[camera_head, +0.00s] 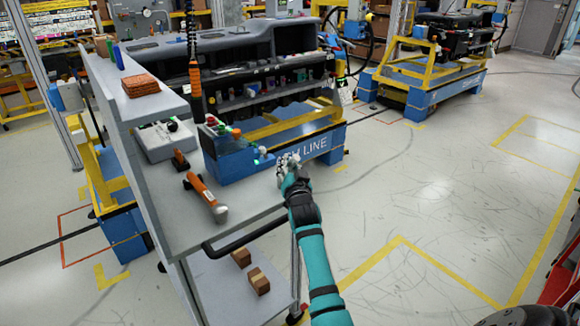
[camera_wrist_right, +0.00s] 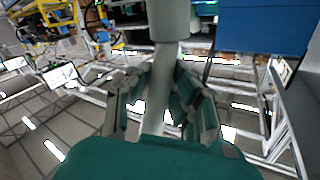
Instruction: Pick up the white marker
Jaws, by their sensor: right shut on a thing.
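My right gripper (camera_head: 287,164) is at the right edge of the grey cart top, close to the blue dashboard stand. In the right wrist view its fingers (camera_wrist_right: 158,98) are closed around a pale, upright cylinder, the white marker (camera_wrist_right: 169,20). The marker is wide at the top of that picture and narrower between the fingers. In the head view the marker cannot be told apart from the pale fingers. My left gripper is not in view.
The dashboard module (camera_head: 240,70) rises close beyond the gripper. Brown blocks (camera_head: 259,281) lie on the lower shelf. Open floor lies to the right.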

